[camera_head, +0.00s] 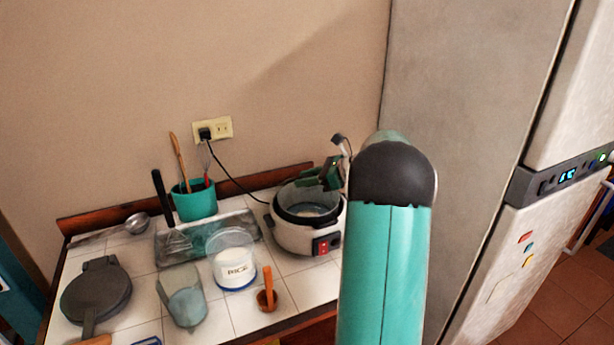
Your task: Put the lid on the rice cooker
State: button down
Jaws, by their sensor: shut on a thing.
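The rice cooker (293,238) stands at the right of the tiled counter, white with a dark rim and a red switch on its front. My gripper (322,180), dark green, is over the back right of its opening. It is shut on what looks like the pale, see-through lid (298,193), which shows small and unclear at the cooker's top. I cannot tell whether the lid touches the rim. My arm hides the area right of the cooker.
A rice tub (234,268), a small orange scoop cup (266,298) and a clear measuring cup (184,303) stand in front and left. A teal utensil holder (195,202) is behind. A fridge (455,130) stands close on the right.

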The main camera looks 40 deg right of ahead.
jog(key=c, duration=1)
grip_release()
jog(key=shift+r, duration=0.1)
jog(key=shift+r, duration=0.45)
jog(key=v, duration=1.2)
jog(key=a+r+n+g+h, duration=0.15)
jog(key=a+n+g, duration=0.7)
jog(key=a, duration=1.65)
jog(key=shift+s+a+f+n+t+h, duration=0.55)
jog(key=shift+s+a+n+h, duration=0.45)
jog(key=shift+s+a+n, duration=2.15)
jog(key=shift+s+a+f+n+t+h, duration=0.35)
jog(key=shift+s+a+f+n+h, duration=0.5)
jog(key=shift+s+a+n, duration=2.25)
jog(key=shift+s+a+f+n+t+h, duration=0.5)
jog(key=shift+s+a+n+h, duration=0.85)
jog(key=shift+a+n, duration=2)
